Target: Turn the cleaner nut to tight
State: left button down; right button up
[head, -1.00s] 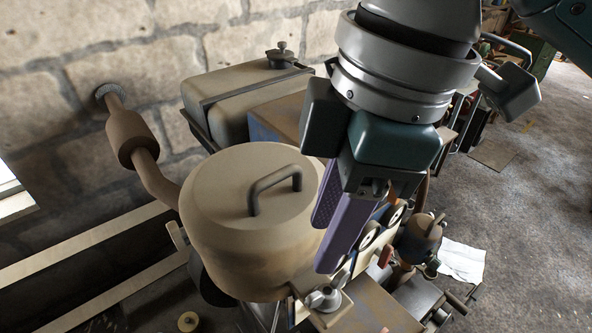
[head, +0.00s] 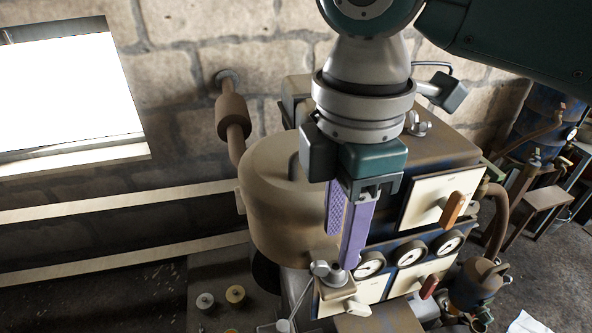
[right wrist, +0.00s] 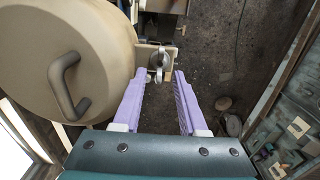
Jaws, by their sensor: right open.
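The cleaner nut, a grey metal wing nut (head: 328,272), sits on a small tan bracket at the lower right of the large beige drum-shaped cleaner (head: 275,215). In the right wrist view the nut (right wrist: 159,65) lies just beyond and between the fingertips. My right gripper (head: 345,252) points down with its purple fingers open, beside the drum and close above the nut. The open fingers also show in the right wrist view (right wrist: 160,78), with nothing between them. Whether a finger touches the nut cannot be told. My left gripper is not in view.
A panel with several round gauges (head: 410,253) and a red lever (head: 428,287) stands right of the nut. An orange-handled switch plate (head: 430,200) is above it. The drum has a raised handle (right wrist: 65,85). Another wing nut (head: 418,124) sits on the box behind.

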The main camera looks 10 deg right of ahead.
aim_at(336, 267)
jog(key=shift+f+p, duration=0.35)
jog(key=shift+f, duration=2.05)
jog(key=shift+c, duration=0.4)
grip_shut()
